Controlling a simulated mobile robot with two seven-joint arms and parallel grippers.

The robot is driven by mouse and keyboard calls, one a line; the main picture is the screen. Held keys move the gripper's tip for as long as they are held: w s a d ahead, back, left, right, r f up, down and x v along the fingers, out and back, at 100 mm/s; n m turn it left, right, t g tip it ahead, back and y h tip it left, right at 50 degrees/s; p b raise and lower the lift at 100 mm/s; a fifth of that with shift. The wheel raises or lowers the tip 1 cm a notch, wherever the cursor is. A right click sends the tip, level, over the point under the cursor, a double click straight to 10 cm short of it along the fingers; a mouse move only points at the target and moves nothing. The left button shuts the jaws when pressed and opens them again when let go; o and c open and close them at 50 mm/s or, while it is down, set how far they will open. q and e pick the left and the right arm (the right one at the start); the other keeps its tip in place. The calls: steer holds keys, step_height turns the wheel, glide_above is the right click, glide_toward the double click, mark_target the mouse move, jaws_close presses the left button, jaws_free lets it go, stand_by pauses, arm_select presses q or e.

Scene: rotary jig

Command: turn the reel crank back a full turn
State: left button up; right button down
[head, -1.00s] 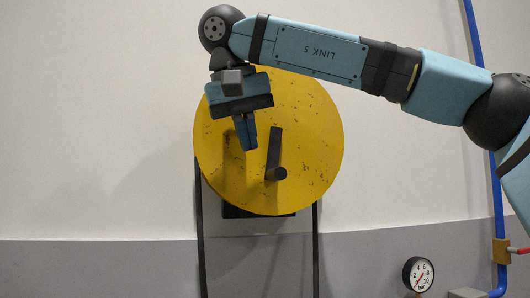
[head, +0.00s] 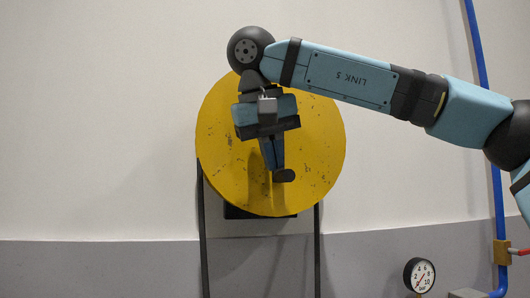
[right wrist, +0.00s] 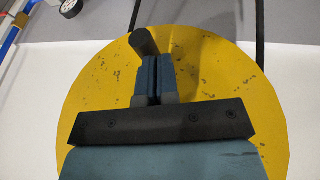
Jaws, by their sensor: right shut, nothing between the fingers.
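The yellow reel disc (head: 318,130) faces me in the head view, mounted upright on a dark stand. The dark round handle of the reel crank (head: 284,176) sticks out below the disc's middle. It also shows in the right wrist view (right wrist: 144,43), just beyond the fingertips. The crank's flat arm is hidden behind my right gripper (head: 273,167). That gripper is shut and empty, its fingers pointing down in front of the disc. The fingertips (right wrist: 154,62) are close beside the handle; I cannot tell whether they touch it. My left gripper is not in view.
A blue pipe (head: 481,60) with a brass fitting (head: 502,252) runs down the wall at the right. A round pressure gauge (head: 419,275) is at the lower right. The wall left of the reel is clear.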

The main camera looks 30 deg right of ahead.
steer(key=shift+a+f, duration=0.1)
steer(key=shift+f, duration=0.3)
steer(key=v, duration=1.4)
steer(key=shift+r, duration=0.25)
steer(key=shift+w, duration=0.1)
